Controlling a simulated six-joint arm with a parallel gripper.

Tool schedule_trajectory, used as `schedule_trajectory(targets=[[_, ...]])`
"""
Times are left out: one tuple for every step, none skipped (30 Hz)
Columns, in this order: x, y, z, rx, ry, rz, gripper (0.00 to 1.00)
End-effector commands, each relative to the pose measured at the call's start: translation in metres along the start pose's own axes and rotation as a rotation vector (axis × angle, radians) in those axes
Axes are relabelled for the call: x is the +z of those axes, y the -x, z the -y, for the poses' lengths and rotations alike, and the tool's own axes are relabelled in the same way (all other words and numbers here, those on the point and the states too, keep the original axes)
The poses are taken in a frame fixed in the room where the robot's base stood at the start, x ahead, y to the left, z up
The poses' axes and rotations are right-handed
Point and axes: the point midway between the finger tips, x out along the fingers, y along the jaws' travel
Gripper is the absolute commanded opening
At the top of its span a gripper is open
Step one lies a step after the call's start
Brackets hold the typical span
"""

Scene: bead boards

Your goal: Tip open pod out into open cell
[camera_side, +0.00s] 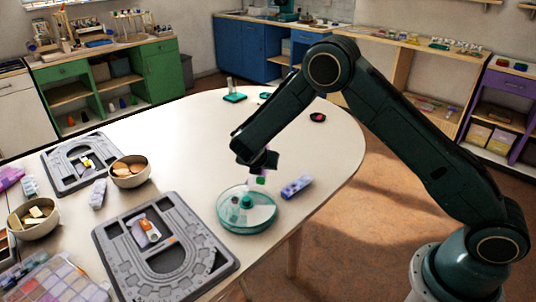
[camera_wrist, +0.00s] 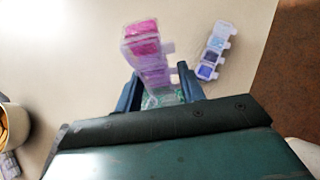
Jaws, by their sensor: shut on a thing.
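My gripper (camera_side: 260,165) is shut on a strip of small translucent lilac pods (camera_wrist: 147,48). In the wrist view the strip stands between my two fingers (camera_wrist: 160,92), with pink contents in its far pods and green bits near the fingers. I cannot tell which pod or which cell of the dish is open.
A second pod strip (camera_side: 297,187) with blue contents lies right of the dish; it also shows in the wrist view (camera_wrist: 213,50). A grey bead board (camera_side: 197,272) lies in front, another (camera_side: 62,178) farther back. Bowls (camera_side: 128,182) stand left. The table behind the dish is mostly clear.

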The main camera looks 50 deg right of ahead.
Motion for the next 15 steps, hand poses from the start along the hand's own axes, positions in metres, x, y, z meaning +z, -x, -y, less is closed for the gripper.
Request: schedule_trajectory(targets=[[-0.004,0.001,-0.001,0.001,0.005,0.029,0.22],[-0.006,0.002,0.000,0.000,0.004,0.047,0.22],[-0.007,0.003,-0.001,0.000,0.006,0.072,0.22],[-0.008,0.004,-0.001,0.002,0.005,0.091,0.22],[-0.009,0.005,-0.001,0.002,0.006,0.110,0.22],[-0.011,0.006,-0.001,0.002,0.008,0.135,0.22],[-0.013,0.006,0.000,0.001,0.007,0.153,0.22],[-0.014,0.007,0.000,0.001,0.007,0.171,0.22],[-0.015,0.008,0.000,0.001,0.008,0.197,0.22],[-0.017,0.009,0.000,0.003,0.008,0.216,0.22],[-0.018,0.010,-0.001,0.004,0.009,0.235,0.22],[-0.019,0.011,0.000,0.003,0.009,0.259,0.22],[-0.021,0.012,0.000,0.003,0.009,0.279,0.22],[-0.021,0.013,-0.001,0.004,0.010,0.297,0.22],[-0.023,0.014,-0.001,0.006,0.009,0.322,0.22]])
